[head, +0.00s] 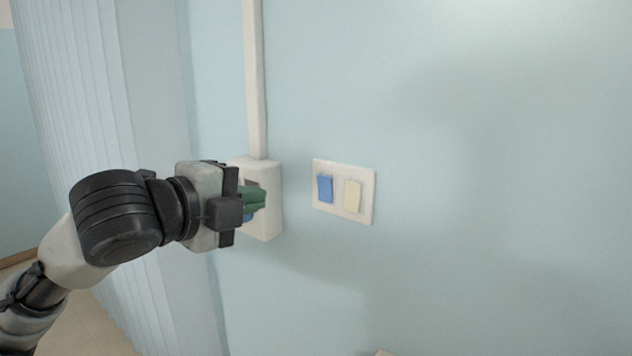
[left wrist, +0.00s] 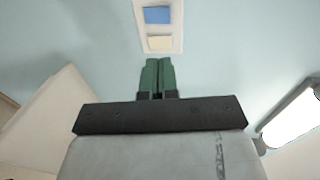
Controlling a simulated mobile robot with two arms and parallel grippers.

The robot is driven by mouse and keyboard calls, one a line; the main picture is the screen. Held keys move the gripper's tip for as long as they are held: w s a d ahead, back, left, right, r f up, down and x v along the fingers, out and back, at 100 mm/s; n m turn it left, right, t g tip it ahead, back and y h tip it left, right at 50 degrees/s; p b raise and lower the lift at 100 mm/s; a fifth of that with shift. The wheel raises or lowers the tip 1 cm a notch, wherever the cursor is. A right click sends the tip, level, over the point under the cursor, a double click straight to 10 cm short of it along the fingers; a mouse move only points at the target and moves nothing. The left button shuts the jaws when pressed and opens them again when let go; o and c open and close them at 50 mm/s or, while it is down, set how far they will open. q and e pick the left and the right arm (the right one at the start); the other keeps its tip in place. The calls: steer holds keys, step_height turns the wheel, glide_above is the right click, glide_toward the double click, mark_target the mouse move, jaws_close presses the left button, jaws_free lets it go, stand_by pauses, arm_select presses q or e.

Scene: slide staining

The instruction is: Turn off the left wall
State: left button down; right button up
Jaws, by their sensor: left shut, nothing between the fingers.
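A white switch plate (head: 343,191) is on the pale blue wall, with a blue rocker (head: 325,189) on the left and a cream rocker (head: 352,196) on the right. To its left a white wall box (head: 268,196) stands out from the wall, with a bit of blue low on its front. My left gripper (head: 262,199) has its green fingers shut and empty, in front of the box, hiding much of its face. In the left wrist view the shut fingers (left wrist: 157,76) point toward the plate's cream rocker (left wrist: 160,43), with the blue rocker (left wrist: 157,15) beyond it. Contact cannot be told.
A white conduit (head: 255,80) runs up the wall from the box. A pale ribbed curtain or panel (head: 90,120) stands at the left. The wall to the right of the plate is bare. A bright lamp (left wrist: 292,115) shows at the right of the left wrist view.

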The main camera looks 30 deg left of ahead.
arm_select(q)
steer(key=shift+w, duration=0.1)
steer(key=p, duration=0.6)
glide_toward(324, 179)
steer(key=w+f, duration=0.1)
steer(key=p+x, duration=0.1)
steer(key=x, duration=0.2)
steer(key=p+x, duration=0.1)
steer(key=x, duration=0.1)
steer(key=shift+w+r+p, duration=0.2)
steer(key=shift+r+p, duration=0.1)
steer(key=shift+w+d, duration=0.1)
steer(key=shift+w, duration=0.4)
